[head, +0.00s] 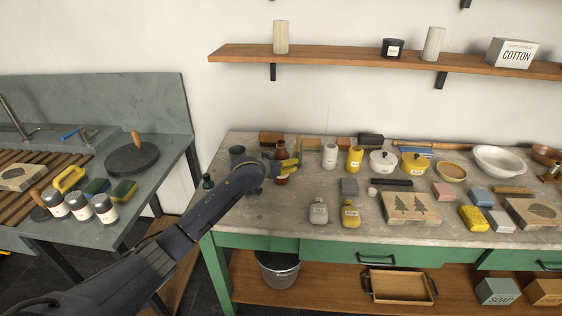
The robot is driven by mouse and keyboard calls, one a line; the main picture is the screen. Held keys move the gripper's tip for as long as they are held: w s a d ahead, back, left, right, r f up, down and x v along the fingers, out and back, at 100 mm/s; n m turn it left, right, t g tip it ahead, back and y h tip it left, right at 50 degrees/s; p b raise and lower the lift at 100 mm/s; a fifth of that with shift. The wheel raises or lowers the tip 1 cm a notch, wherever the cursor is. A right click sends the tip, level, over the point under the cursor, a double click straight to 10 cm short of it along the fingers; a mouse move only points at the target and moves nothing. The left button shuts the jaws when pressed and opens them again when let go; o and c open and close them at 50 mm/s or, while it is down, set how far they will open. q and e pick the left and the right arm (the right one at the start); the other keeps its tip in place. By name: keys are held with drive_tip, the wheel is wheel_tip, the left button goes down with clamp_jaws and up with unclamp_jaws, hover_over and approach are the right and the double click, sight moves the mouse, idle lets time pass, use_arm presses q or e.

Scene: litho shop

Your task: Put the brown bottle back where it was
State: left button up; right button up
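The brown bottle (281,181) is on the worktop toward its left end, in the head view. Its neck and lower body show, and its middle is hidden by my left gripper (289,167). The gripper reaches in from the left, and its yellow fingertips overlap the bottle's middle. I cannot tell whether the fingers are pressed on the bottle or only around it. The bottle looks upright; whether its base touches the worktop is unclear. My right gripper is not in view.
The worktop (262,218) is bare in front. A shelf (330,58) hangs above.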

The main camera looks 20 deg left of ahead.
use_arm(q)
drive_tip(key=shift+r, duration=0.2)
drive_tip(key=v, duration=1.2)
idle(0.9)
